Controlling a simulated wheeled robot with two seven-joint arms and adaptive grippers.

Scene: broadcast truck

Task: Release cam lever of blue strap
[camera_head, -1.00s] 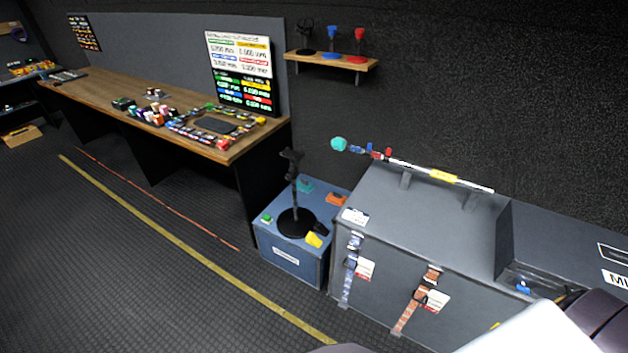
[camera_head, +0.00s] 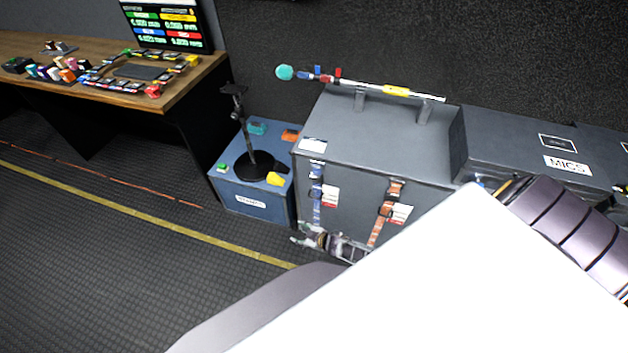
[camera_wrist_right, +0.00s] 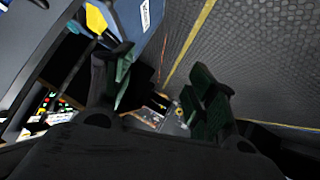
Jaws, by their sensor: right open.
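The blue strap (camera_head: 317,177) hangs down the front of the large grey case (camera_head: 340,155), near its left corner. A dark buckle and a white-and-red tag sit partway down it; the buckle is too small to tell how its lever stands. My right gripper (camera_head: 300,234) is low in front of the case, beside and just below the strap's lower part. In the right wrist view its two green-padded fingers (camera_wrist_right: 162,88) are apart with nothing between them. The strap is not clear in that view. My left gripper is not in view.
An orange strap (camera_head: 392,195) hangs right of the blue one. A blue box (camera_head: 240,200) with a small black stand (camera_head: 252,150) stands left of the case. A microphone pole (camera_head: 370,86) rests on top. Floor at left is free.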

